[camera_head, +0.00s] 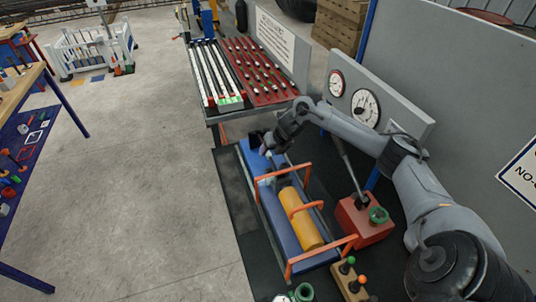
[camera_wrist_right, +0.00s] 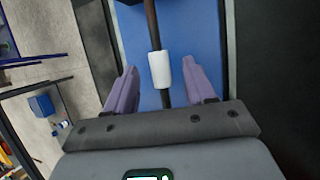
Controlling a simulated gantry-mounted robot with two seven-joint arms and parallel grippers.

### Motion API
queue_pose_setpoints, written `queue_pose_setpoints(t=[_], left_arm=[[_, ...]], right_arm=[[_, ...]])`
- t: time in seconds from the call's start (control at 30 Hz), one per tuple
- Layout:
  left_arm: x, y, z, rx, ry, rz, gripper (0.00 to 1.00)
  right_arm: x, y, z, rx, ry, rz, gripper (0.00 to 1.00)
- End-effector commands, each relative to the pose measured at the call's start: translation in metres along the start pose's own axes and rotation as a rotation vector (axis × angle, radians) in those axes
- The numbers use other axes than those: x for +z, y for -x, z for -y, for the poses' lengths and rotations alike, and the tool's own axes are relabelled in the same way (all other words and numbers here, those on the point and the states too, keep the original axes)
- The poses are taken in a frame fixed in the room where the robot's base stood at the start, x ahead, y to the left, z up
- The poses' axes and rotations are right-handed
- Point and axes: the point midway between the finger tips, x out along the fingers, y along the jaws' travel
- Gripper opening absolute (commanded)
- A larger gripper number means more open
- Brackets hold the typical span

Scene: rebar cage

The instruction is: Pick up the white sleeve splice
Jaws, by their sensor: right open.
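The white sleeve splice (camera_wrist_right: 160,69) is a short white cylinder around a dark bar (camera_wrist_right: 153,25) in the right wrist view. The bar runs up the picture over a blue surface (camera_wrist_right: 196,25). My right gripper (camera_wrist_right: 160,65) is open, with one purple finger on each side of the sleeve and a gap to both. Whether the fingertips reach down to the sleeve's depth I cannot tell. In the head view my right gripper (camera_head: 268,150) is over the far end of the blue bed (camera_head: 275,215); I cannot make out the sleeve there. My left gripper is not in view.
Grey floor (camera_head: 150,170) is open to the left.

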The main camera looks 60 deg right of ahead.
Motion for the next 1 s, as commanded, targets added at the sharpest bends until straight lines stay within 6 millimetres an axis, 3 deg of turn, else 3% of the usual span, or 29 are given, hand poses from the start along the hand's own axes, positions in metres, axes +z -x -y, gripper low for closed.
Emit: queue_pose_setpoints(t=[0.13,0.37,0.73,1.0], left_arm=[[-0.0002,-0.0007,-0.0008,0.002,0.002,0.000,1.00],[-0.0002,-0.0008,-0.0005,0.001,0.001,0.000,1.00],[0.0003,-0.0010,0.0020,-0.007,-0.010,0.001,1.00],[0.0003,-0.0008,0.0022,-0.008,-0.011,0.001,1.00]], right_arm=[[-0.0002,-0.0099,-0.0001,0.000,-0.001,0.000,0.54],[-0.0001,-0.0106,0.0001,0.000,0.001,0.001,0.54],[-0.0001,-0.0104,0.0002,-0.001,0.001,0.001,0.01],[0.0013,-0.0093,-0.0003,0.001,0.000,0.003,0.00]])
